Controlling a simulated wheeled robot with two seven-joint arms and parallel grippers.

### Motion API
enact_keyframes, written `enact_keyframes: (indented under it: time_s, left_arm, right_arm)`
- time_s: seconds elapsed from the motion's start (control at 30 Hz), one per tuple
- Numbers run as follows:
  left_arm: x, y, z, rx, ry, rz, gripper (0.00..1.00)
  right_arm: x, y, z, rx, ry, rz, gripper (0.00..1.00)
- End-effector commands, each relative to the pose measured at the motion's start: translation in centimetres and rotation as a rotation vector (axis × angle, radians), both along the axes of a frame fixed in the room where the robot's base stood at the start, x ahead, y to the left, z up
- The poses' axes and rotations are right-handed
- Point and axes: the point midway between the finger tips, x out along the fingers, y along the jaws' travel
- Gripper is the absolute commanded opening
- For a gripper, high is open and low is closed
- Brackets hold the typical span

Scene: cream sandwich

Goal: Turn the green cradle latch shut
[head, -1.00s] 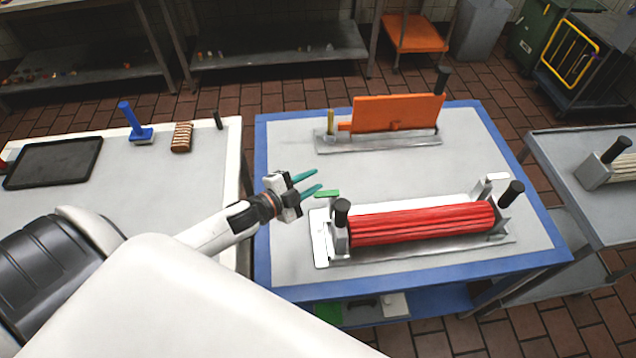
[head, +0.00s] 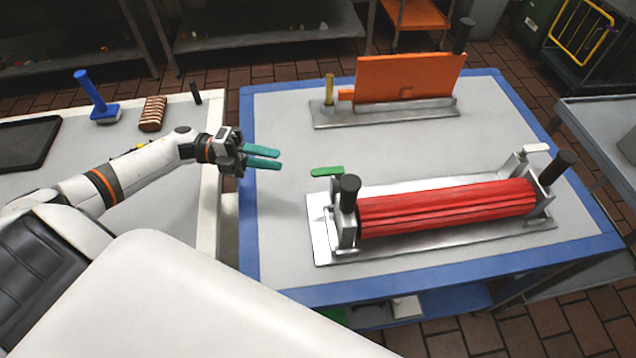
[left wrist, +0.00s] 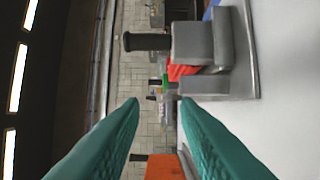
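The green cradle latch (head: 328,171) is a short flat bar at the left end of the metal cradle (head: 322,240), sticking out left behind the black knob (head: 349,190). A red ribbed roller (head: 450,207) lies in the cradle. My left gripper (head: 281,159) is open and empty, its two teal fingers pointing right. Its tips are a little left of the latch, with a clear gap. In the left wrist view the open fingers (left wrist: 161,104) point toward the cradle's grey end block (left wrist: 200,43). A small green patch there may be the latch; I cannot tell. My right gripper is not in view.
An orange plate (head: 405,78) stands in a second metal holder at the table's back. The blue-edged table (head: 285,110) is bare left of the cradle. A side table at left holds a blue-handled tool (head: 103,110), a brown ribbed block (head: 152,113) and a dark tray (head: 22,145).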

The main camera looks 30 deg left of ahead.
Motion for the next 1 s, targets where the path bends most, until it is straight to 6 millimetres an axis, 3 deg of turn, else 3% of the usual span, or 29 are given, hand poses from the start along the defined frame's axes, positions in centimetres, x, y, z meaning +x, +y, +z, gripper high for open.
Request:
enact_keyframes:
  time_s: [0.07, 0.27, 0.7, 1.0]
  left_arm:
    - [-0.3, 0.4, -0.9, 0.008, -0.007, -0.022, 0.29]
    - [-0.3, -0.5, -0.7, 0.01, -0.011, -0.04, 0.29]
    - [1.8, -8.6, -0.4, 0.007, -0.012, -0.038, 0.29]
    - [2.5, -11.0, -0.7, 0.011, -0.01, -0.037, 0.29]
  right_arm:
    - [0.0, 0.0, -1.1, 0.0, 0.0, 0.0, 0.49]
    - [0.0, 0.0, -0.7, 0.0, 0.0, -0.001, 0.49]
    - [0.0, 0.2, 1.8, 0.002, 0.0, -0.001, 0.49]
    - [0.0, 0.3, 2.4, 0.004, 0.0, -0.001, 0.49]
